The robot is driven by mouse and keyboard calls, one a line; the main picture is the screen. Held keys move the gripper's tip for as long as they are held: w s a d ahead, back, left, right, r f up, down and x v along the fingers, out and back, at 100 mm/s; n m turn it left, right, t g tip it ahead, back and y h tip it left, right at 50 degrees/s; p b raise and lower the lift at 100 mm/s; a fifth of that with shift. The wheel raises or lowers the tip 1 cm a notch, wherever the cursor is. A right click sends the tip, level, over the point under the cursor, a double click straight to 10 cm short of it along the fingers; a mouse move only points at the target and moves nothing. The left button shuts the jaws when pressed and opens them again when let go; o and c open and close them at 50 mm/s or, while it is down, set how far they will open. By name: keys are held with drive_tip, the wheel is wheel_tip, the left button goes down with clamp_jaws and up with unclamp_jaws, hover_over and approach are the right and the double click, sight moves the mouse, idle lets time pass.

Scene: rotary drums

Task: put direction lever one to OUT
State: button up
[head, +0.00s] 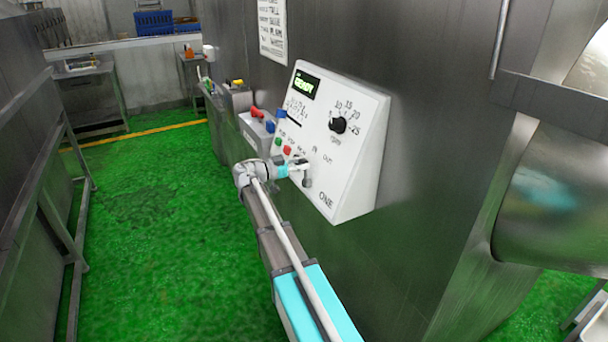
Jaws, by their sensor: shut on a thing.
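The white control panel (355,130) marked ONE is fixed to the steel drum housing. It has a green-lit display reading READY (306,84), a black speed knob (338,125) and printed IN and OUT labels. The dark direction lever (307,182) sits low on the panel, under these labels. My gripper (300,169) comes from the left and is shut on the lever, partly covering it. Only the lever's lower end shows clearly. I cannot tell exactly which label it points to.
Another control box (257,133) with red and blue parts stands farther back. A steel table frame (70,190) runs along the left. The green floor (150,210) between is clear.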

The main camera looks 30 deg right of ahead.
drive_tip(key=shift+s, duration=0.55)
drive_tip(key=shift+s+d, duration=0.1)
drive_tip(key=shift+s, duration=1.65)
drive_tip(key=o, duration=0.8)
drive_tip(key=shift+o, duration=0.3)
drive_tip(key=a, duration=1.2)
drive_tip(key=shift+w, duration=0.4)
